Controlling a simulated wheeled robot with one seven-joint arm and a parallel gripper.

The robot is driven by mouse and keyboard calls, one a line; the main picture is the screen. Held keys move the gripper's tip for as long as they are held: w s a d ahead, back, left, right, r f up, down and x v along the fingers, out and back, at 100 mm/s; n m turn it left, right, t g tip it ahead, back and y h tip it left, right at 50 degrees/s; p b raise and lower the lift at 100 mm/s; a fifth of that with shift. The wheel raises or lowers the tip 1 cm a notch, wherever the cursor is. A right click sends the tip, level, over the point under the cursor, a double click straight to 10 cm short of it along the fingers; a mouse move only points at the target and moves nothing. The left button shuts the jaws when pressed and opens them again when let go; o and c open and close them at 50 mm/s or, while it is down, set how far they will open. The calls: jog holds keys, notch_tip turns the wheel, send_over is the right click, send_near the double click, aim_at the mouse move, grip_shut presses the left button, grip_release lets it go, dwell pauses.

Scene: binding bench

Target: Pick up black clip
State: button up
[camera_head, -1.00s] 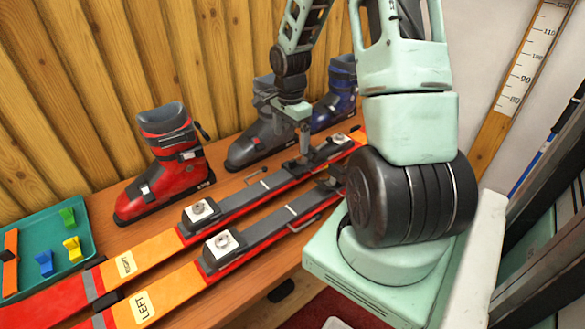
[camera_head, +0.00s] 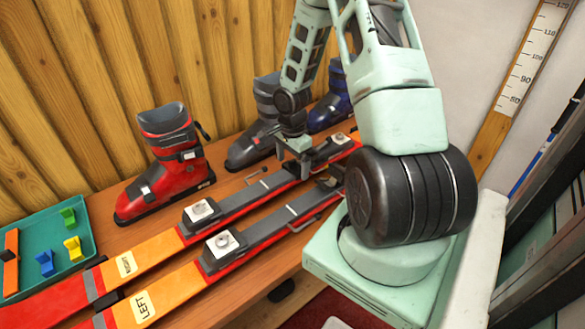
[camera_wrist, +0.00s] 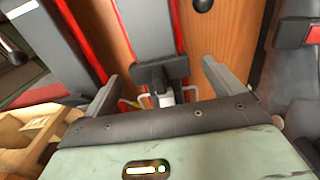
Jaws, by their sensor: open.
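My gripper (camera_head: 303,166) is low over the far part of the ski pair, near the bindings. In the wrist view its two fingers (camera_wrist: 165,88) are spread wide with nothing held. Between and beyond them is a dark binding part (camera_wrist: 155,74) with a pale metal piece on the ski; I see no clear contact. A small black piece (camera_head: 110,299) lies at the ski labelled LEFT, at the lower left. I cannot tell for certain which dark part is the black clip. The right ski (camera_head: 150,258) and left ski (camera_head: 175,292) lie side by side on the bench.
A teal tray (camera_head: 38,228) holds green, yellow, blue and orange pieces at the left. A red boot (camera_head: 170,165), a grey boot (camera_head: 250,145) and a blue boot (camera_head: 335,95) stand behind the skis. A wooden wall backs the bench.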

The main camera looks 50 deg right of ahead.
jog(key=c, duration=1.1)
jog(key=shift+r, duration=0.1)
notch_tip(320, 180, up, 10)
jog(key=shift+f+p, duration=0.1)
jog(key=shift+p, duration=0.2)
notch_tip(320, 180, up, 6)
jog(key=p, duration=0.5)
send_over(293, 160)
jog(key=shift+a, duration=0.1)
